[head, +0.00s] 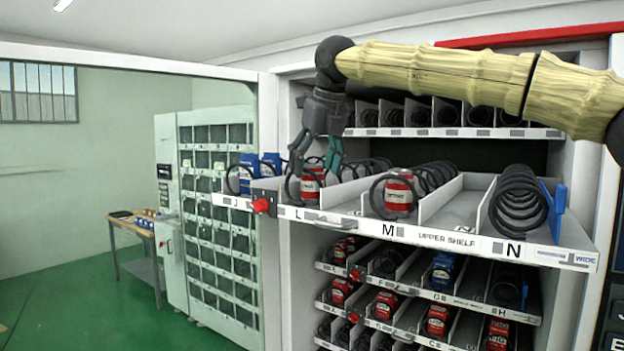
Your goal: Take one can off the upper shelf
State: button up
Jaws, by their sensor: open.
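The upper shelf (440,238) is a white tray sticking out of the machine, with lanes marked J, L, M and N. A red can (311,184) stands at the front of lane L, partly behind a black coil. Another red can (398,192) stands at the front of lane M inside its coil. Blue cans (248,172) stand in lane J at the left. My gripper (316,166) points down over lane L with its fingers apart. The fingers are at or around the top of the lane L can; I cannot tell whether they touch it.
Black coils run along the lanes; the coil in lane N (518,207) has a blue divider beside it. Lower shelves (420,290) hold red and blue cans. A higher shelf (455,133) lies behind my arm. Another vending cabinet (210,215) and a table (135,225) stand at the left.

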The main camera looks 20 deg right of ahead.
jog(key=shift+w+a+f, duration=0.15)
jog(key=shift+w+f, duration=0.05)
jog(key=shift+f, duration=0.2)
jog(key=shift+p+x, duration=0.4)
jog(key=shift+x, duration=0.55)
jog(key=shift+s, duration=0.1)
jog(key=shift+c, duration=1)
jog(key=c, duration=1)
jog(key=shift+r, duration=0.1)
